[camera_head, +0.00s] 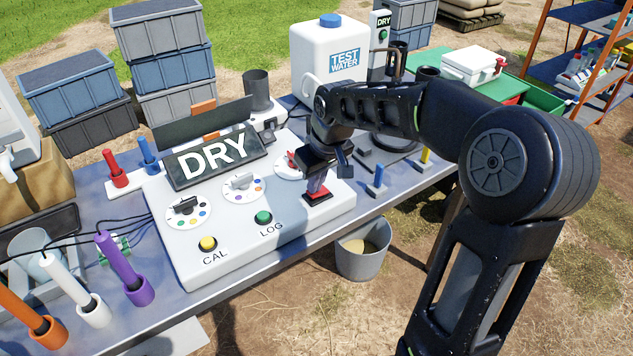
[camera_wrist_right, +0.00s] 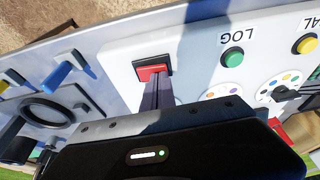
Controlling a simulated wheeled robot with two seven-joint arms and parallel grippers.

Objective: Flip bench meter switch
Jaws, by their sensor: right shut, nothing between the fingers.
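The bench meter (camera_head: 250,235) is a pale sloped panel on the table, with a sign reading DRY (camera_head: 212,157). A red rocker switch in a black frame (camera_head: 318,198) sits at its right front. It also shows in the right wrist view (camera_wrist_right: 152,70). My right gripper (camera_head: 318,182) is shut and empty, its fingers pointing down at the red switch. In the right wrist view the fingertips (camera_wrist_right: 156,82) overlap the switch's edge; I cannot tell whether they touch it. My left gripper is not in view.
A yellow CAL button (camera_head: 208,243), a green LOG button (camera_head: 264,217) and several dials share the panel. Colored probes stand at the left front, including a purple one (camera_head: 125,267). A bucket (camera_head: 363,250) stands below the table's front edge.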

